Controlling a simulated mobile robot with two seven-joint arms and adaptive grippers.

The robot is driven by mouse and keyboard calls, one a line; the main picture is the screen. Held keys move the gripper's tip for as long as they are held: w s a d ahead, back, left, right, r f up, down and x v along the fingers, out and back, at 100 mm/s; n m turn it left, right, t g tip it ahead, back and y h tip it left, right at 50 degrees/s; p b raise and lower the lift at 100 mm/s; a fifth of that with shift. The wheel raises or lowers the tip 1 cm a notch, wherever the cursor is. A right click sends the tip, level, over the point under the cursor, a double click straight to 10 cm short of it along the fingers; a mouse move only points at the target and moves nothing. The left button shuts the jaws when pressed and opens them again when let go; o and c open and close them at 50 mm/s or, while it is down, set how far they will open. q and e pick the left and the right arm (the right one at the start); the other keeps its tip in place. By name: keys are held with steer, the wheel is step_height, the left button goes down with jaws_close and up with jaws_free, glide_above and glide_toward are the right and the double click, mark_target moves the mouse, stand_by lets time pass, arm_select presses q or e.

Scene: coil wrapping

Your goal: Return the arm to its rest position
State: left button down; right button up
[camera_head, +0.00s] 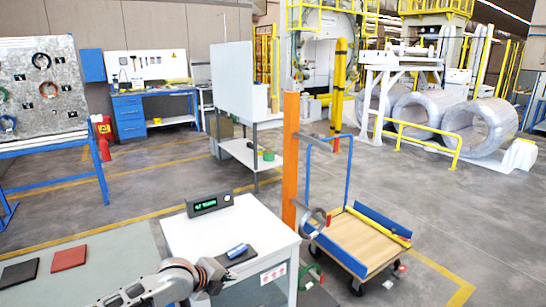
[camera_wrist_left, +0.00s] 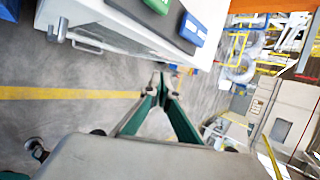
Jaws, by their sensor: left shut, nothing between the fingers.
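My left arm comes in at the bottom of the head view. Its gripper (camera_head: 213,277) is beside the front left of the white table (camera_head: 190,232), apart from the items on it. In the left wrist view the fingertips of the left gripper (camera_wrist_left: 160,88) meet, with nothing held between them. Behind them is grey floor, and the white table's side (camera_wrist_left: 115,28) shows at the top. My right gripper is in neither view.
A grey-green surface with a red pad (camera_head: 69,257) lies to the left. An orange post (camera_head: 291,150) and wooden cart (camera_head: 355,247) stand right.

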arm_select(q)
steer(key=s+d+f+n+t+h, duration=0.1)
steer(key=s+d+f+n, duration=0.2)
steer(key=s+f+n, duration=0.35)
steer(key=s+d+f+n+h, duration=0.1)
steer(key=s+d+f+n, duration=0.25)
steer(key=s, duration=0.65)
steer(key=s+a+f+n+y, duration=0.2)
steer(key=s+a+n, duration=0.4)
steer(key=s, duration=0.4)
steer(key=s+a+f+n+t+y, duration=0.1)
steer(key=s+a+f+n+y, duration=0.1)
steer(key=s+a+f+n, duration=0.3)
steer(key=s+a+n, duration=0.1)
steer(key=s+a, duration=0.2)
steer(key=s, duration=0.1)
steer(key=shift+s+a+n+y, duration=0.2)
steer(key=shift+s+n+y, duration=0.1)
steer(key=shift+s, duration=0.1)
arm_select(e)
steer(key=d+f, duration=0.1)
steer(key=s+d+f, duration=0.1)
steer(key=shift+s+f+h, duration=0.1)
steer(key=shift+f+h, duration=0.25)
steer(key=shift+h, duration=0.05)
